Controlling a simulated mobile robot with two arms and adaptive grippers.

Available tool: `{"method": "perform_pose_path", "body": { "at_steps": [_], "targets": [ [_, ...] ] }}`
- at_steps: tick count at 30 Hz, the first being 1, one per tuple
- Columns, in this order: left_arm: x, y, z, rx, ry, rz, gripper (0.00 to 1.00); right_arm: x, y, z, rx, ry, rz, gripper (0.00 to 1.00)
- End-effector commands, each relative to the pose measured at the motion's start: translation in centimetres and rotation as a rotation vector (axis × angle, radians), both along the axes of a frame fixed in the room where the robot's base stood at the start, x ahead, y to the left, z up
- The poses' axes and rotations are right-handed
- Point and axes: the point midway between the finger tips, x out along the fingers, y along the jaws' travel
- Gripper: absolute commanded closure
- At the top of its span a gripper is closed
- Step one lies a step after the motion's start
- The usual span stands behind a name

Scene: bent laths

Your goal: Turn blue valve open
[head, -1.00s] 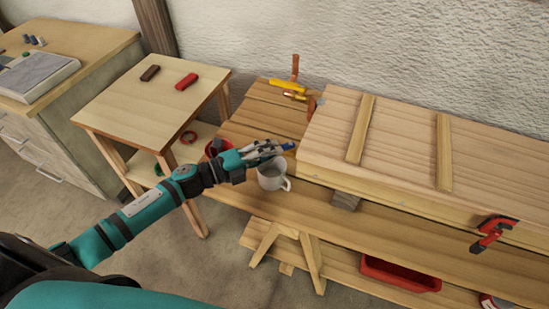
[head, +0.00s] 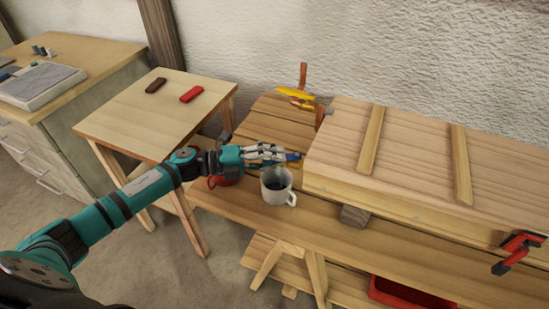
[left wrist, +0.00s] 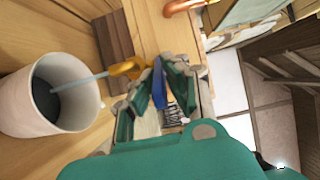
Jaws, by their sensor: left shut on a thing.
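The blue valve handle (head: 293,157) shows at the fingertips of my left gripper (head: 278,154), left of the long wooden box. In the left wrist view the blue handle (left wrist: 160,88) sits between the two fingers, and the gripper is shut on it. A brass-yellow piece (left wrist: 128,68) lies beside it; its link to the handle is partly hidden by the fingers. A pale bluish streak runs from this piece into the white mug (left wrist: 50,95), which is dark inside. The mug (head: 268,188) stands upright on the bench just below the gripper. My right gripper is out of view.
The long wooden box (head: 415,160) fills the right of the bench. A copper pipe (head: 303,75) with a yellow lever (head: 295,93) stands behind. A red clamp (head: 517,250) is at right. A side table (head: 160,115) with two small blocks is at left.

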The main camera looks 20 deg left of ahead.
Motion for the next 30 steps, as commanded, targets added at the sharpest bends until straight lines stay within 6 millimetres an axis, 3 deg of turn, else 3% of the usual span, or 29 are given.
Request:
{"method": "perform_pose_path", "body": {
  "at_steps": [2,3,8,19,30],
  "targets": [
    [-0.1,0.0,-0.2,0.002,0.003,-0.001,1.0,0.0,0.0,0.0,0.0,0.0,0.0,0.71],
    [-0.1,-0.1,-0.2,0.002,0.003,-0.001,0.87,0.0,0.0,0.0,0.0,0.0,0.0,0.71],
    [-0.1,-0.1,-0.1,0.001,0.002,-0.001,0.67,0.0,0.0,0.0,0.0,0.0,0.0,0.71],
    [-0.4,0.7,-0.1,0.001,0.0,0.001,0.67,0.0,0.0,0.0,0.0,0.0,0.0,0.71],
    [-3.8,7.2,-0.2,0.003,0.005,0.002,0.67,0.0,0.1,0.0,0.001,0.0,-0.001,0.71]
  ]
}}
